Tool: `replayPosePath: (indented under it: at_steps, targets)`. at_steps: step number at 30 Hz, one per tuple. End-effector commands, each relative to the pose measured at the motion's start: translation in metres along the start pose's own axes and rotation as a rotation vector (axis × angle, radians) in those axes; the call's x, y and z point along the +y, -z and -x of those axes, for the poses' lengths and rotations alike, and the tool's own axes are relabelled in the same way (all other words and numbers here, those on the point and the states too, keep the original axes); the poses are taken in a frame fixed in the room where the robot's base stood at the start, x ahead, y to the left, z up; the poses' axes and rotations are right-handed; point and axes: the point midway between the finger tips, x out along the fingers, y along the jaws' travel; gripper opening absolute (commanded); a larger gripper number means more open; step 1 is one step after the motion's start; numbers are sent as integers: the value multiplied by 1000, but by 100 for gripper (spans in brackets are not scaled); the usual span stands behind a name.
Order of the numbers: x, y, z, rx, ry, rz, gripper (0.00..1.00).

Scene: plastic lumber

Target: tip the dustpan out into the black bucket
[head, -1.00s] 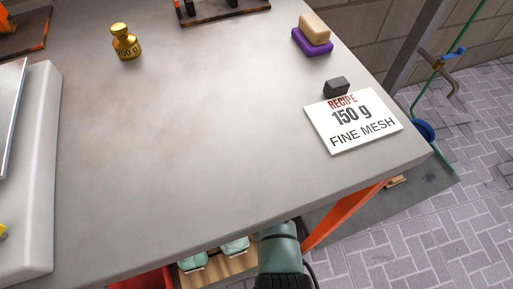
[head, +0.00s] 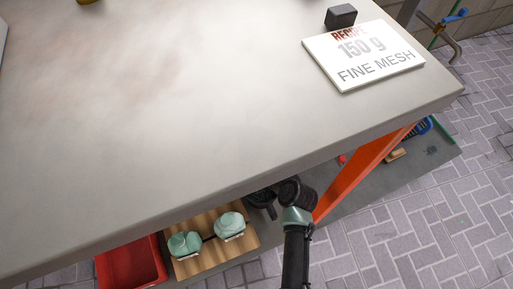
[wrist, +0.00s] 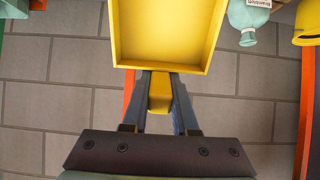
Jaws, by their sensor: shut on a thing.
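The yellow dustpan (wrist: 168,35) fills the upper middle of the wrist view, its far end cut off by the frame. The part of its pan that shows is plain yellow, with no contents visible. My gripper (wrist: 160,82) is shut on its yellow handle, one dark finger on each side. In the head view my arm reaches down by the table's front edge; the gripper and dustpan do not show there. A dark object (head: 262,199) under the table edge is partly hidden; I cannot tell whether it is the black bucket.
The grey table (head: 150,120) carries a recipe sign (head: 365,58) and a dark block (head: 341,16). Below are a red bin (head: 130,265), a wooden board (head: 213,250) with two green items, and an orange leg (head: 365,170). A yellow helmet (wrist: 307,25) hangs at upper right.

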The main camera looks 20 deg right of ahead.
Motion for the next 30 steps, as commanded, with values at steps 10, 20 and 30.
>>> replayPosePath:
  at_steps: [10,20,30]
  targets:
    - [0,-13,4,100,-1,0,0]
    - [0,-21,10,181,-2,0,0]
    - [0,-28,14,255,-1,0,0]
